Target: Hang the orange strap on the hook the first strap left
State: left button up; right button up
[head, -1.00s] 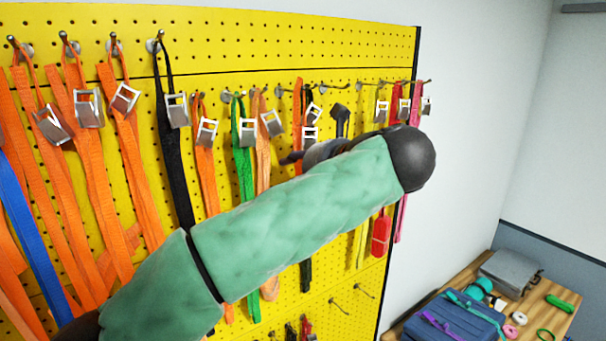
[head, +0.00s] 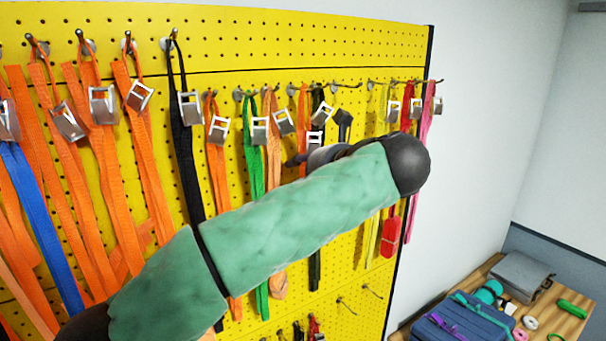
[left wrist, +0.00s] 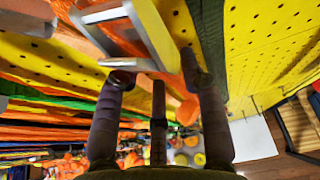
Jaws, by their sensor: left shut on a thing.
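My left gripper (head: 303,159) is mostly hidden behind my green-sleeved left arm in the head view. It is close to the yellow pegboard, just below a metal buckle (head: 315,140) beside an orange strap (head: 303,108). In the left wrist view the gripper (left wrist: 157,66) is shut on an orange strap (left wrist: 178,92) near a large metal buckle (left wrist: 155,32). A dark strap (left wrist: 210,45) hangs right beside the fingers. I cannot tell whether the held strap still touches a hook. Empty hooks (head: 345,303) show low on the board. My right gripper is out of view.
Orange straps (head: 100,150), a black strap (head: 185,150) and a green strap (head: 253,165) hang left of the gripper. Yellow and red straps (head: 407,110) and a pink strap (head: 426,120) hang to the right. A wooden table (head: 480,275) with cases stands lower right.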

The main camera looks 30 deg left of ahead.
pick_arm(q)
jog(key=o, duration=1.3)
jog(key=shift+c, duration=0.2)
jog(key=v, duration=1.2)
